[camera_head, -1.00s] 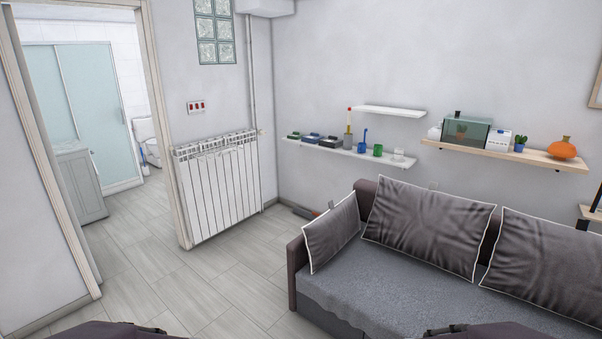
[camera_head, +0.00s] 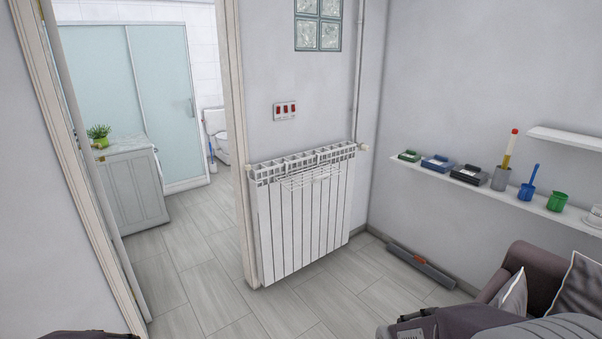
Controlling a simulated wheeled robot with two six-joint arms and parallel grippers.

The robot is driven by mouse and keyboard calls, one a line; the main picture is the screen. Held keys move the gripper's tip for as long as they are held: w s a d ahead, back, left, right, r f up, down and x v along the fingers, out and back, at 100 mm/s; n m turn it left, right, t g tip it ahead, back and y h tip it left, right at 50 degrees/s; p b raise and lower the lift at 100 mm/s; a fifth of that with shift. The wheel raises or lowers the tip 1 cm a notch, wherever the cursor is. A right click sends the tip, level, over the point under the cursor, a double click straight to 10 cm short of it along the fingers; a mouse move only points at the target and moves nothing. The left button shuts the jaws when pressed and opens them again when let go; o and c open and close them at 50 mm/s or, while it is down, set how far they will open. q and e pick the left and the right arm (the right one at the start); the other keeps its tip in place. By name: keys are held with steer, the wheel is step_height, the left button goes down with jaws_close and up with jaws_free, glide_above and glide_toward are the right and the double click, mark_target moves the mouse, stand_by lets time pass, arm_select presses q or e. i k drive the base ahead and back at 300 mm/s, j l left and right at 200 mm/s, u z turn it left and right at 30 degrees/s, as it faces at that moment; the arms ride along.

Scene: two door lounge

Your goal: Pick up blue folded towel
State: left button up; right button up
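I cannot make out a blue folded towel in this view. A small blue item with a pale top (camera_head: 437,162) sits on the long white wall shelf (camera_head: 470,187), between a green one and a black one; it looks more like a box than a towel. Parts of my own arms show at the bottom edge, but neither gripper is in view.
A white radiator (camera_head: 303,217) with a wire rack stands beside the open doorway on the left. Beyond it are a cabinet (camera_head: 134,188) with a plant and a toilet (camera_head: 217,135). A sofa (camera_head: 520,262) blocks the lower right. A long grey object (camera_head: 420,266) lies by the wall.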

mark_target(440, 164)
steer(key=i+j, duration=0.1)
steer(key=i, duration=0.7)
steer(key=i+j+z, duration=0.15)
steer(key=i, duration=0.65)
steer(key=i+l+z, duration=0.4)
steer(key=i, duration=0.15)
steer(key=i+z, duration=0.4)
steer(key=i, duration=0.15)
steer(key=i+z, duration=0.4)
steer(key=i, duration=0.15)
steer(key=i+j+z, duration=0.25)
steer(key=i+z, duration=0.15)
steer(key=i, duration=0.15)
